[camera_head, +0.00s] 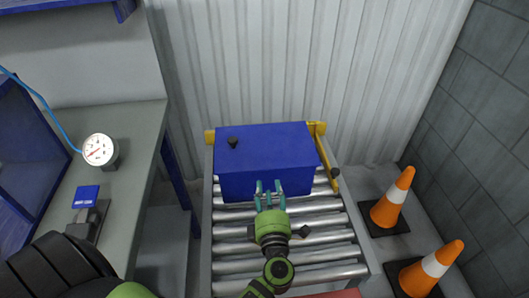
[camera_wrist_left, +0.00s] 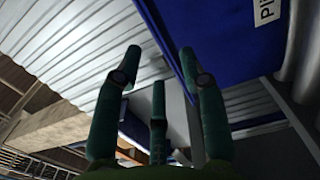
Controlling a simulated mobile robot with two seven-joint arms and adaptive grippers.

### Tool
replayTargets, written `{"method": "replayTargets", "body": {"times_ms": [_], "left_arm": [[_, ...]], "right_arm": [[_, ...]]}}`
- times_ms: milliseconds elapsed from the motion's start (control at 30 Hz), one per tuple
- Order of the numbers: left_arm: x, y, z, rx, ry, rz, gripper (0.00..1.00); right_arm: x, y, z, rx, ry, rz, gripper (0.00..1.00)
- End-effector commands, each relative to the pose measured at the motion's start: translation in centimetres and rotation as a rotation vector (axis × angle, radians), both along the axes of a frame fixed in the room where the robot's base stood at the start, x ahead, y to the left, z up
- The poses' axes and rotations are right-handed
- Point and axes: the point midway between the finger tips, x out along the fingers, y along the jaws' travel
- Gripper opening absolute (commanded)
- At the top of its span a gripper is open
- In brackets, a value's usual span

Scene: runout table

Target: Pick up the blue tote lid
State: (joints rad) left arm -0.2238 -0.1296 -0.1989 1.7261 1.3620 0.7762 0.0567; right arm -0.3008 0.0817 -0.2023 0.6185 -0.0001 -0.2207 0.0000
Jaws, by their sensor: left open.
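The blue tote lid (camera_head: 265,143) forms the flat top of a blue tote (camera_head: 250,186), which sits at the far end of the roller table. A small black knob (camera_head: 233,142) stands on the lid's left part. My left gripper (camera_head: 269,188) is at the tote's near side, with its fingers spread and nothing between them. In the left wrist view the open fingers (camera_wrist_left: 158,62) have a blue surface (camera_wrist_left: 222,40) with a white label close on their right. I cannot tell whether they touch it. My right gripper is not in view.
Yellow stops (camera_head: 321,129) flank the tote at the back. Bare rollers (camera_head: 335,250) lie on the near side. Two orange cones (camera_head: 393,199) stand to the right. A grey bench (camera_head: 135,150) with a gauge (camera_head: 99,150) stands to the left. A corrugated wall (camera_head: 290,60) is behind.

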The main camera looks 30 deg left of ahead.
Motion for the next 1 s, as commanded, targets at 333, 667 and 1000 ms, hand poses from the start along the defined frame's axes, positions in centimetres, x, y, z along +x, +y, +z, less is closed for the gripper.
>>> {"method": "replayTargets", "body": {"times_ms": [333, 667, 1000], "left_arm": [[3.6, 3.0, 1.1, 0.004, -0.004, 0.001, 0.41], [5.1, 4.0, 0.7, 0.000, -0.001, 0.000, 0.41], [5.0, 4.0, 0.7, -0.001, -0.001, 0.000, 0.00]], "right_arm": [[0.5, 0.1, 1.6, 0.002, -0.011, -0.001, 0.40], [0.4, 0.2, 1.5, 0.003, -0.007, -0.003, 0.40], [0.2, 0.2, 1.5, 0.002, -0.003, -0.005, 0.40]]}}
